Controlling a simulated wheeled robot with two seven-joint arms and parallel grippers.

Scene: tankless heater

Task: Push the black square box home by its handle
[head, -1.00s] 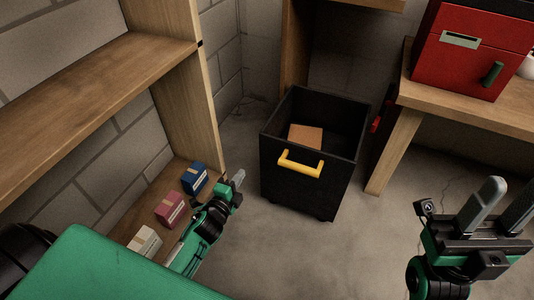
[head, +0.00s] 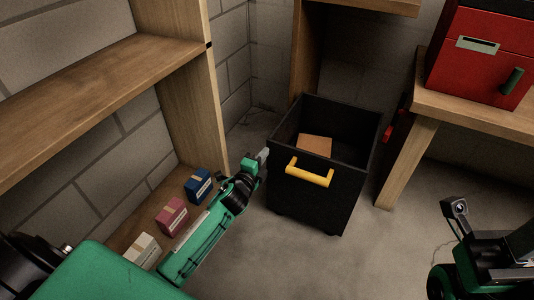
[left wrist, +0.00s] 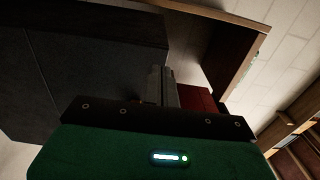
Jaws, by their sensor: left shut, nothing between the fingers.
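The black square box (head: 345,195) stands on the floor, open at the top, with a yellow handle (head: 310,172) on its front face. A brown block (head: 314,146) lies inside it. My left gripper (head: 264,155) is at the box's left front edge, left of the handle and apart from it; I cannot tell whether it touches the box. Its fingers (left wrist: 163,86) are together and empty in the left wrist view, beside a large dark panel (left wrist: 85,65).
A wooden shelf (head: 90,85) stands at left, with blue (head: 198,184), pink (head: 171,215) and white (head: 142,250) small boxes low down. A wooden table (head: 470,108) with a red cabinet (head: 478,55) is at right. The floor before the black box is clear.

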